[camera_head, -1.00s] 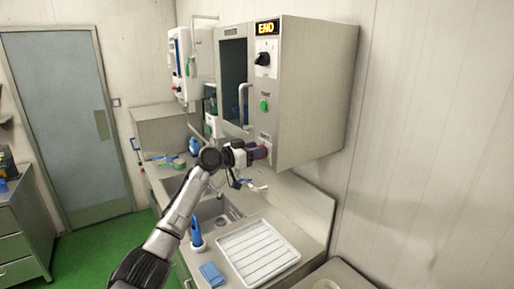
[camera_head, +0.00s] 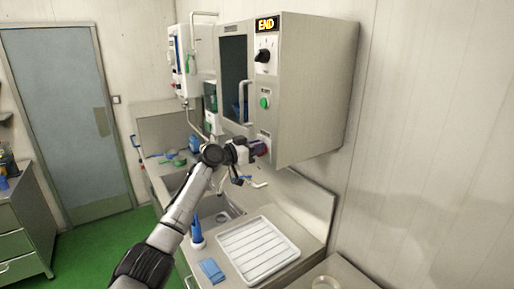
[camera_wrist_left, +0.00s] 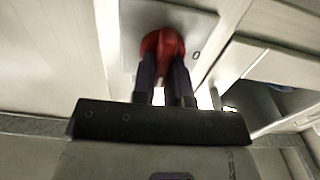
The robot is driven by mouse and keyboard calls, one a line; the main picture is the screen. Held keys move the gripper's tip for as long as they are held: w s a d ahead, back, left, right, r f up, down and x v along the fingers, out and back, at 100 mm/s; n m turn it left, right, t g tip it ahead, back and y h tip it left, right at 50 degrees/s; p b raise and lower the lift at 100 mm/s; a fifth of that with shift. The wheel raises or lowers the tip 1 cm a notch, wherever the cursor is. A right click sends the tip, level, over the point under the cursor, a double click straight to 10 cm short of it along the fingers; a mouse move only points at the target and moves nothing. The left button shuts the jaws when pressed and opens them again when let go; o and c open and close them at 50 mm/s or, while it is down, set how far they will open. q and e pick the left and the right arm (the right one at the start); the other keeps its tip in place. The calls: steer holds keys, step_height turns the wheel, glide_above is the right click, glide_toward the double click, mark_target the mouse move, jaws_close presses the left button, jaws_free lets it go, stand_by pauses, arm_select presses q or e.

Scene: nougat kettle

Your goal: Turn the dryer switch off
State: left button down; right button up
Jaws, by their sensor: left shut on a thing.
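The dryer (camera_head: 318,90) is a grey metal cabinet on the wall, with a lit "END" display (camera_head: 266,25). A red switch knob (camera_wrist_left: 163,44) sits on a light plate low on its front, with a "0" mark to its right in the wrist view. My left gripper (camera_head: 260,149) is at this knob, and in the wrist view its two dark fingers (camera_wrist_left: 164,80) are shut on it. The fingers hide part of the knob. My right gripper is not in view.
A black dial (camera_head: 262,56) and a green button (camera_head: 264,102) are above the switch on the dryer. A vertical handle (camera_head: 242,101) is beside them. Below are a sink (camera_head: 217,211), a white ribbed tray (camera_head: 258,250), a blue cloth (camera_head: 211,270) and a blue brush (camera_head: 197,233).

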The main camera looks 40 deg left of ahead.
arm_select(q)
steer(key=shift+n, duration=0.3)
steer(key=n, duration=0.4)
steer(key=shift+w+a+n+p, duration=0.1)
steer(key=shift+a+n+p, duration=0.2)
steer(key=shift+n, duration=0.1)
steer(key=n+p, duration=0.1)
steer(key=n, duration=0.3)
steer(key=n+p, duration=0.2)
steer(key=n, duration=0.2)
steer(key=f+n+p, duration=0.1)
steer(key=n, duration=0.3)
steer(key=shift+w+a+f, duration=0.1)
steer(key=shift+a, duration=0.25)
steer(key=shift+n+p, duration=0.3)
steer(key=shift+f, duration=0.1)
